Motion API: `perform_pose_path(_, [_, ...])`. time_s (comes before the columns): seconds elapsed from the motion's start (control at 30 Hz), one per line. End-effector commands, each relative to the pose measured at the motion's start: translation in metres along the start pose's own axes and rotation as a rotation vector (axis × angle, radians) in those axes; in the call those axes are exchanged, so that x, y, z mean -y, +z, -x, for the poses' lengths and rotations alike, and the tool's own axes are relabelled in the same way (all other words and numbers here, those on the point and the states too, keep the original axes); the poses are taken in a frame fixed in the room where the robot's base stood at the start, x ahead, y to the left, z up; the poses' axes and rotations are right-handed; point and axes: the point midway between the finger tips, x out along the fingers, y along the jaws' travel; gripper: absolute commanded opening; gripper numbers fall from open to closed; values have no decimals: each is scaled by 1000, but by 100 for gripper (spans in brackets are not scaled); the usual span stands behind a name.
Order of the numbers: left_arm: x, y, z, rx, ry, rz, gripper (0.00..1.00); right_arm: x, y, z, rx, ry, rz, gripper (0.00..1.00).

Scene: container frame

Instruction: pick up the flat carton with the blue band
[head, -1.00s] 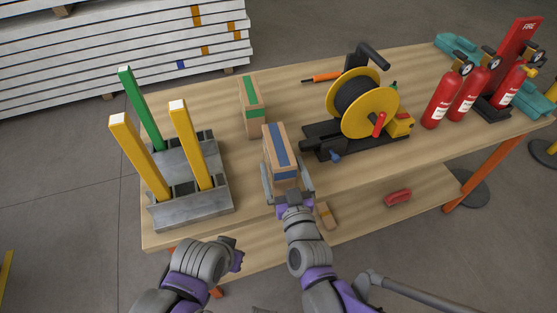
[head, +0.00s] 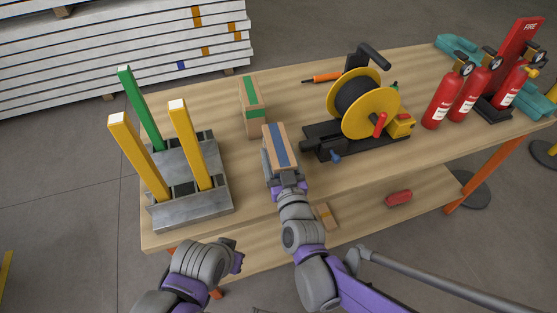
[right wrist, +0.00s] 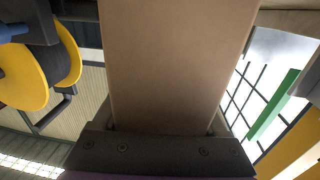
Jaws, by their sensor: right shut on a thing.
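The flat carton with the blue band (head: 270,145) is over the front part of the table, brown with a blue stripe along its top. My right gripper (head: 284,176) is shut on its near end. In the right wrist view, the carton's plain brown face (right wrist: 178,65) fills the middle, between the fingers and above the dark gripper body. Whether its underside is clear of the tabletop is hard to tell. My left arm shows at the bottom left, but its fingers do not show.
A carton with a green band (head: 252,103) stands behind. A grey rack (head: 190,210) with yellow and green posts is at left. A yellow hose reel (head: 372,103) is close at right, with red extinguishers (head: 437,105) beyond. A small carton (head: 326,216) lies on the lower shelf.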

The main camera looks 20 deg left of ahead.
Motion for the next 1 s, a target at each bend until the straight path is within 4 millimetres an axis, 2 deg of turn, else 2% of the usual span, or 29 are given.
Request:
perform_pose_path(0.03, [0,0,0,0,0,0,0,0,0,0,0,0,0,12])
perform_pose_path(0.1, [0,0,0,0,0,0,0,0,0,0,0,0,0,0])
perform_pose_path(0.47, [0,-1,2,-1,0,0,0,0,-6,0,-1,0,0,0])
perform_pose_path(0.57, [0,-4,8,-3,0,0,0,0,-21,0,-2,0,0,0])
perform_pose_path(0.8, [0,-11,25,-9,0,0,0,0,-70,0,-2,0,0,0])
perform_pose_path(1.0, [0,-14,32,-11,0,0,0,0,-95,0,-1,0,0,0])
